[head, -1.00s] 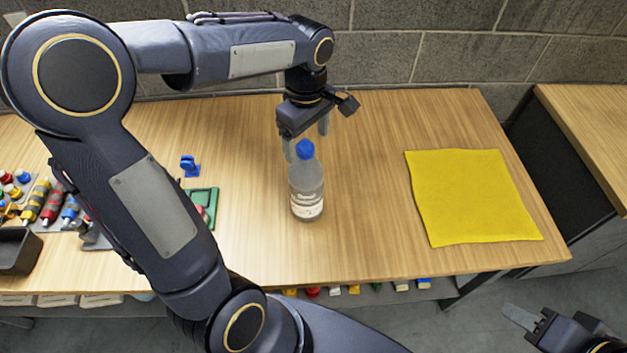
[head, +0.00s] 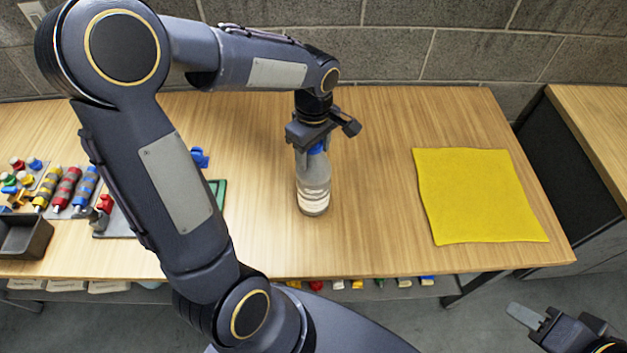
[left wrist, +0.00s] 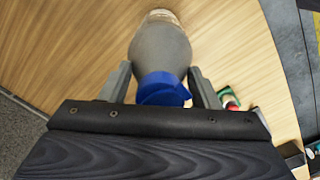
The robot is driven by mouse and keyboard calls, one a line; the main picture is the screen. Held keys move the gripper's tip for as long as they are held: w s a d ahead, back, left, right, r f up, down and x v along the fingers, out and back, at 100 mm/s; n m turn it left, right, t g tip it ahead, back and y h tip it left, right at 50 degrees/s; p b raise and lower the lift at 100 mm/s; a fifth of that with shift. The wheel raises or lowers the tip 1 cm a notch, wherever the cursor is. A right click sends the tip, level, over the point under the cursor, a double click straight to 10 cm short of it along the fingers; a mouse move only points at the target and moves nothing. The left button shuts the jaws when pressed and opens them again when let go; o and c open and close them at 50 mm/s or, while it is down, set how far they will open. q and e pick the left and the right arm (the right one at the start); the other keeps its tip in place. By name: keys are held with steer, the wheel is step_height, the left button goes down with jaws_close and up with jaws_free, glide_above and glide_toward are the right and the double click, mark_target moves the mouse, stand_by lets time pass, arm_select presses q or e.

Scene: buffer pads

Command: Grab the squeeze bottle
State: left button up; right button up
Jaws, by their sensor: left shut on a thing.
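The squeeze bottle (head: 313,190) is clear with a blue cap and a pale label. It stands upright on the wooden table, near its middle. My left gripper (head: 316,147) is over the bottle from above and shut on its upper part, around the cap. In the left wrist view the bottle (left wrist: 161,50) and its blue cap lie between the two fingers of my left gripper (left wrist: 163,88). My right gripper (head: 527,316) is at the bottom right, away from the table, and its opening is unclear.
A yellow cloth (head: 480,196) lies flat on the right of the table. Colourful tools (head: 66,188), a dark bin (head: 25,236) and a green tray (head: 218,192) are at the left. A grey brick wall (head: 470,55) stands behind. The table between bottle and cloth is clear.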

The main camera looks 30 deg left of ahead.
arm_select(q)
steer(key=c, duration=0.7)
jaws_close()
steer(key=shift+r, duration=0.2)
